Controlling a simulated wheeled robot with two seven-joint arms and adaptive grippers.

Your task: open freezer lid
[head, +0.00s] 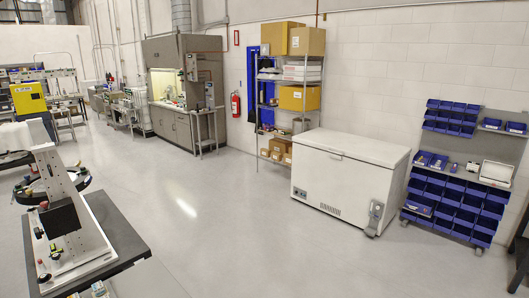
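A white chest freezer (345,189) stands against the back wall, right of the middle of the head view. Its flat white lid (352,146) is down and closed on the body. A small dark panel (300,193) and a vent grille (330,210) are on its front. A grey upright object (375,216) is at the freezer's front right corner; I cannot tell what it is or whether it touches the freezer. Neither of my grippers shows in the head view.
A wire shelf with cardboard boxes (307,41) stands left of the freezer. A rack of blue bins (452,205) stands at its right. A black-topped bench (118,232) with white equipment is at the near left. The grey floor (225,235) in front is clear.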

